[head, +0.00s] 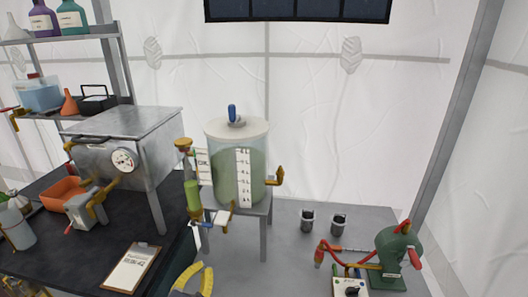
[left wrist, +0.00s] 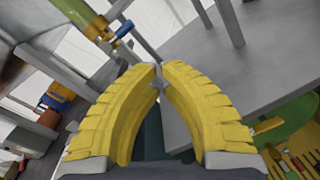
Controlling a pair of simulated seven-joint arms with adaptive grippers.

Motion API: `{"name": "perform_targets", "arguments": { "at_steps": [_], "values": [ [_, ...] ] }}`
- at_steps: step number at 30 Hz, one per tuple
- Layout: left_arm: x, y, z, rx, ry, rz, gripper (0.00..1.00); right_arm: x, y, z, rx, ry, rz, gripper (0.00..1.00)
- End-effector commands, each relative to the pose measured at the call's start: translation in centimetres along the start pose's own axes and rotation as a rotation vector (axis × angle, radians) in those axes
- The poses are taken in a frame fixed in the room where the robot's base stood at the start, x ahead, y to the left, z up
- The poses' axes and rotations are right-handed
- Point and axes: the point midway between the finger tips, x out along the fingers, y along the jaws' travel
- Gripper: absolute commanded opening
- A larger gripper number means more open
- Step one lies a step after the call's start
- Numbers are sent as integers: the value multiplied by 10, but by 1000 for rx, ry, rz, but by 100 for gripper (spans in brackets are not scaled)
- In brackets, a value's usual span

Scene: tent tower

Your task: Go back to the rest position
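My left gripper (head: 203,265) shows at the bottom edge of the head view, low and in front of the grey bench. Its two curved yellow fingers meet at the tips. In the left wrist view (left wrist: 160,68) the fingers arch toward each other with their tips together and nothing visible between them. The gripper appears clear of the things around it. My right gripper is in neither view. The task names no object to handle.
A black table (head: 75,245) holds a metal box (head: 155,135) and a clipboard (head: 130,268). A green-filled tank (head: 225,178) stands on a stand right of it. The grey bench (head: 285,245) carries two dark cups (head: 307,220) (head: 339,224) and a green machine (head: 390,255).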

Motion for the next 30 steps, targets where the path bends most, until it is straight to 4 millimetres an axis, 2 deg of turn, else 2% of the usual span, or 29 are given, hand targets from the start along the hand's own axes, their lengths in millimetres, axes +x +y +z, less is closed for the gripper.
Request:
{"name": "perform_targets", "arguments": {
  "at_steps": [6,12,17,21,24,30],
  "values": [
    [-36,-42,-26,739,90,-230,0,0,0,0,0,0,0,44],
    [-82,-63,-60,1430,115,-495,0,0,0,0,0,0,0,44],
    [-124,-63,-88,1951,87,-744,0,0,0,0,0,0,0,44],
    [-159,-54,-106,2332,30,-976,0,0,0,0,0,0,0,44],
    [-178,-46,-114,2514,-15,-1111,0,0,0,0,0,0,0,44],
    [-206,-30,-122,2757,-104,-1329,0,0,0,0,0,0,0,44]
  ]
}}
